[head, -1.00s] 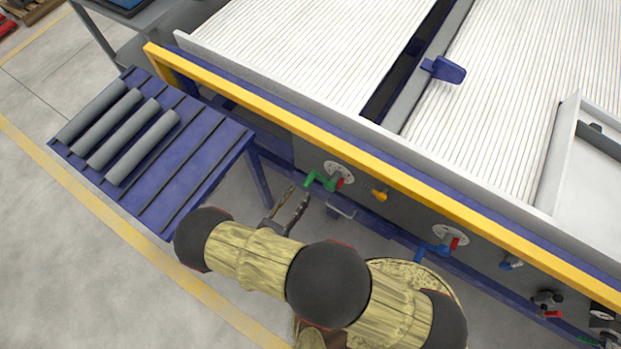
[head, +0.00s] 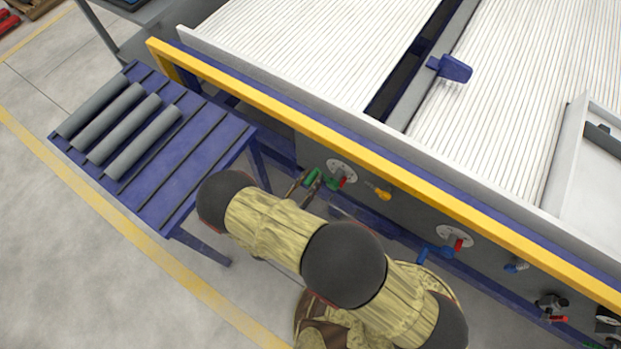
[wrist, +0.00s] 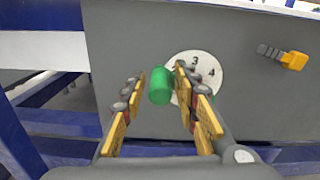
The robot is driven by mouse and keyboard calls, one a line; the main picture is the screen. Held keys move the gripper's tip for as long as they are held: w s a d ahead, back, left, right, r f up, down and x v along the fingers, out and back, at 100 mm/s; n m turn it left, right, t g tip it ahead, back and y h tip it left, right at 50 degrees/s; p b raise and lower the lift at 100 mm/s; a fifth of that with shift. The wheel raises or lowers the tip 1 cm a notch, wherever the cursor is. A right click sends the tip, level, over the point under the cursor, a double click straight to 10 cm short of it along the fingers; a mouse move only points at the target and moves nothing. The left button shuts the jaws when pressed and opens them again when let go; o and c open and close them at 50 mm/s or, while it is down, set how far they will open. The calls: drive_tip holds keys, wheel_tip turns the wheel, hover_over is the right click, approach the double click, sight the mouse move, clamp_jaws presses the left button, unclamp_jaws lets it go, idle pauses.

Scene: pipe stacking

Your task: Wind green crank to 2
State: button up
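The green crank (head: 314,178) is on the grey side panel of the machine, in front of a round white dial (head: 342,171). In the wrist view the crank's green handle (wrist: 160,86) stands out toward me, left of the middle of the dial (wrist: 208,72). The numbers 3 and 4 show on the dial; the right finger covers part of it. A red pointer (head: 343,182) shows beside the crank in the head view. My gripper (wrist: 161,76) is open, with the handle between its fingertips and a visible gap on the left side.
A yellow knob (wrist: 293,60) is right of the dial. A blue crank (head: 436,251) with its own dial (head: 455,238) is farther right. A yellow rail (head: 420,188) runs above the panel. A blue rack (head: 190,158) with grey pipes (head: 143,143) stands at left.

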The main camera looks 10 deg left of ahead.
drive_tip(key=c, duration=0.6)
clamp_jaws()
